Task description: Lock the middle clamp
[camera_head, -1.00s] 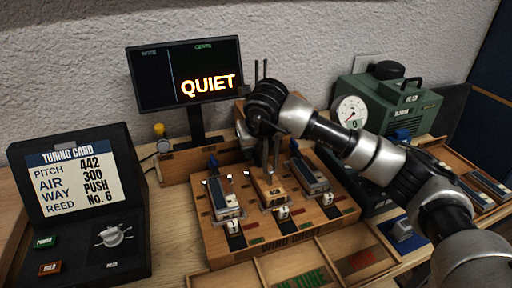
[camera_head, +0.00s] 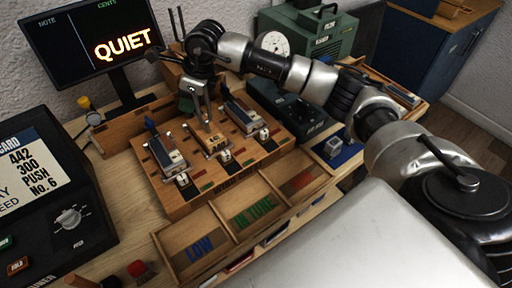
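A wooden board (camera_head: 187,207) carries three stations in a row, each with a small white block in front. The left station (camera_head: 166,152) and right station (camera_head: 240,116) have grey metal tops, with a blue upright part behind each. The middle station (camera_head: 214,142) shows a pale wooden block with dark marking, and its white block (camera_head: 225,156) in front. My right gripper (camera_head: 207,119) points down over the middle station, fingertips at or just above the wooden block. The gripper hides much of the middle clamp, so its state is unclear. I cannot tell the finger gap. My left gripper is not visible.
Trays marked LOW (camera_head: 168,240), IN TUNE (camera_head: 277,208) and a third (camera_head: 318,178) lie before the board. A screen reading QUIET (camera_head: 95,40) stands behind. A green machine with a gauge (camera_head: 325,32) is at the back right. A card panel (camera_head: 60,165) is at left.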

